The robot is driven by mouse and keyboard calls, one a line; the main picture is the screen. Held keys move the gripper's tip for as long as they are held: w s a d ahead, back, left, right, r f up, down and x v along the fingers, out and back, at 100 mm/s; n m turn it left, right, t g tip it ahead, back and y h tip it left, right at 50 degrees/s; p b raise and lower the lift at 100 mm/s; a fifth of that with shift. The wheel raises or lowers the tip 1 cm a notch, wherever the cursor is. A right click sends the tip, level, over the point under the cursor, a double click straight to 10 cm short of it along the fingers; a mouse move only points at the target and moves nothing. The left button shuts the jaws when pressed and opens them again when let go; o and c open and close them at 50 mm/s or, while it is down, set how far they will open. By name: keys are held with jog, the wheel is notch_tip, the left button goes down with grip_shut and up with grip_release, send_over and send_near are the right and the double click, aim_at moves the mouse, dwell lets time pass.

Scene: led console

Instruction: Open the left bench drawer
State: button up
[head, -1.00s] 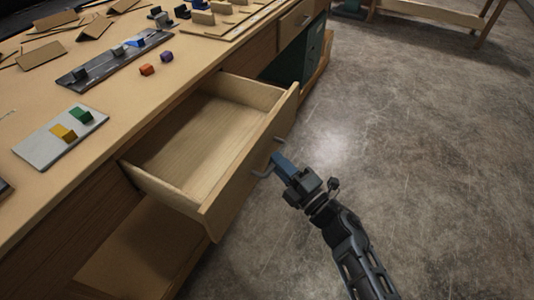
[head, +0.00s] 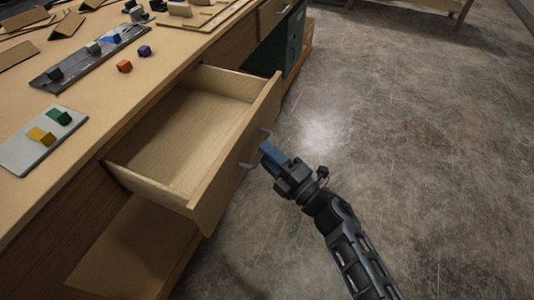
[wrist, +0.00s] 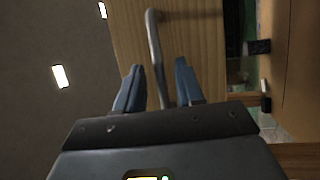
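The left bench drawer (head: 190,125) is pulled well out from the wooden bench, and its inside looks empty. Its front panel (head: 235,175) carries a grey bar handle (head: 248,165). My gripper (head: 268,155), with blue fingers, is at the handle, on the outer side of the drawer front. In the wrist view my gripper (wrist: 158,85) has its two fingers spread apart. The handle (wrist: 154,45) runs into the gap between them, with space on both sides. The drawer front (wrist: 195,40) is behind it.
The bench top (head: 95,130) holds a light grey plate (head: 25,150) with yellow and green blocks, a dark strip with blocks, and loose orange and purple cubes. A lower shelf (head: 130,245) juts out under the drawer. The concrete floor (head: 420,150) at right is clear.

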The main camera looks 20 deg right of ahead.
jog(key=v, duration=0.7)
jog(key=shift+b, duration=0.4)
jog(key=shift+s+d+f, duration=0.1)
jog(key=s+d+r+m+h, duration=0.25)
jog(key=s+m, duration=0.35)
jog(key=s, duration=0.4)
jog(key=s+d+r+m+h, duration=0.15)
jog(key=s+m+h, duration=0.35)
jog(key=s, duration=0.5)
jog(key=s+d+r+m+g+h, duration=0.1)
jog(key=s+r+m, duration=0.3)
jog(key=s+m, duration=0.2)
jog(key=s+d+r+m+g+h, duration=0.1)
jog(key=s+r+m, duration=0.4)
jog(key=s, duration=0.4)
jog(key=shift+r+m+g, duration=0.15)
jog(key=shift+m+g, duration=0.15)
jog(key=shift+m, duration=0.2)
